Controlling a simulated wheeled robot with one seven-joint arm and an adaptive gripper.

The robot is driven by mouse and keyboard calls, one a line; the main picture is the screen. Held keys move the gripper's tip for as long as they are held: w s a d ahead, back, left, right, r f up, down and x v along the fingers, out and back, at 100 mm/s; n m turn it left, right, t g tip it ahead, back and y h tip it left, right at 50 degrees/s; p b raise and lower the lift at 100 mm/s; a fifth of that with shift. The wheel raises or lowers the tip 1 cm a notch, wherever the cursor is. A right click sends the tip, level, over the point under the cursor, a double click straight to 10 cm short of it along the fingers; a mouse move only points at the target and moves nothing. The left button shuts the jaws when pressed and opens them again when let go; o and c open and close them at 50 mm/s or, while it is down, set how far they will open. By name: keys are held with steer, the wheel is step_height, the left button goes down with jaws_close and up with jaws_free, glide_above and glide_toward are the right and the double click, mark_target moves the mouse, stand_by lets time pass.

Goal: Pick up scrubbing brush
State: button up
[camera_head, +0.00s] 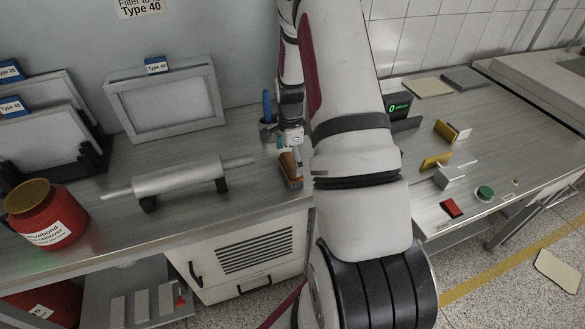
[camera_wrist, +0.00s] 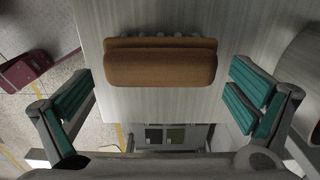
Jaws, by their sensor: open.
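The scrubbing brush (camera_head: 290,169) has a brown wooden back and lies on the bench top near its front edge in the head view. It also shows in the wrist view (camera_wrist: 160,63), lying lengthwise across the upper middle, with a little of its pale bristles at its far side. My gripper (camera_head: 293,145) is just above and behind the brush in the head view, partly hidden by my arm. In the wrist view my gripper (camera_wrist: 160,105) is open, its teal pads wide apart to the left and right of the brush. Nothing is between the pads; the brush looks untouched.
A roller (camera_head: 180,178) on black supports lies to the left. A red container (camera_head: 45,215) stands at the far left, with framed panels (camera_head: 165,102) behind. A dark cup (camera_head: 267,130) stands close behind my gripper. Red and green buttons (camera_head: 485,192) sit on the right bench.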

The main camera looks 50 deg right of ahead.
steer(key=shift+f, duration=0.45)
steer(key=c, duration=1)
steer(key=shift+r, duration=0.15)
steer(key=shift+c, duration=0.2)
steer(key=shift+w+r+b, duration=0.1)
steer(key=shift+r+b, duration=0.2)
steer(key=shift+r, duration=0.6)
steer(key=shift+s+a+r, duration=0.25)
steer(key=shift+s+r, duration=0.3)
steer(key=shift+r, duration=0.25)
steer(key=s+a, duration=0.3)
steer(key=s, duration=0.4)
steer(key=s+a+r+b, duration=0.1)
steer(key=s+a, duration=0.2)
steer(key=s, duration=0.3)
steer(key=shift+s+a+r, duration=0.15)
steer(key=shift+s+a, duration=0.1)
steer(key=shift+s, duration=0.1)
